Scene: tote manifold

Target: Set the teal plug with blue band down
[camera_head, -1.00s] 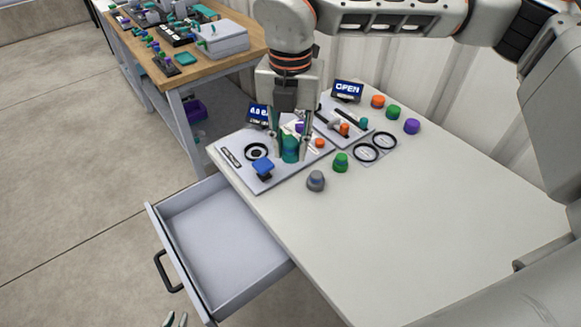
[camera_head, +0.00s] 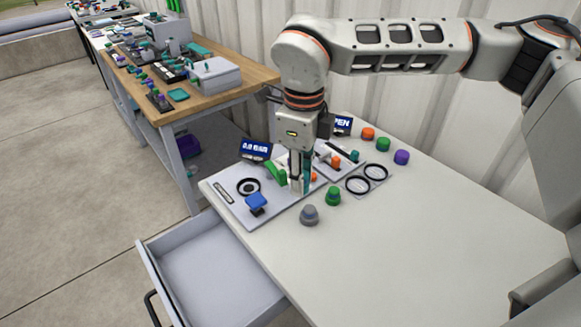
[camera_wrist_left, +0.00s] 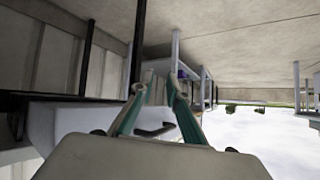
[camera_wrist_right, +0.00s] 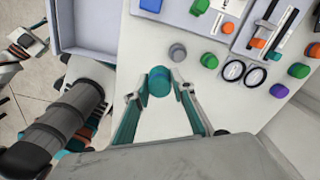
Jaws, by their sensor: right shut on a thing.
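The teal plug (camera_wrist_right: 160,82) is between the fingertips of my right gripper (camera_wrist_right: 158,92) in the right wrist view. The gripper is shut on it, with pale table behind it. Its blue band cannot be made out clearly. In the head view my right gripper (camera_head: 301,187) points down in front of the grey panel (camera_head: 225,208), and its fingers mostly hide the plug. Its height above the surface cannot be judged. My left gripper (camera_wrist_left: 155,88) shows in the left wrist view with its fingers apart and empty, away from the panel.
A grey plug (camera_head: 309,216) and a green plug (camera_head: 333,197) stand on the table near a plate with two black rings (camera_head: 357,185). Orange, green and purple plugs (camera_head: 401,157) stand behind. A blue knob (camera_head: 256,202) is on the panel. A drawer (camera_head: 215,270) stands open. The front right table is clear.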

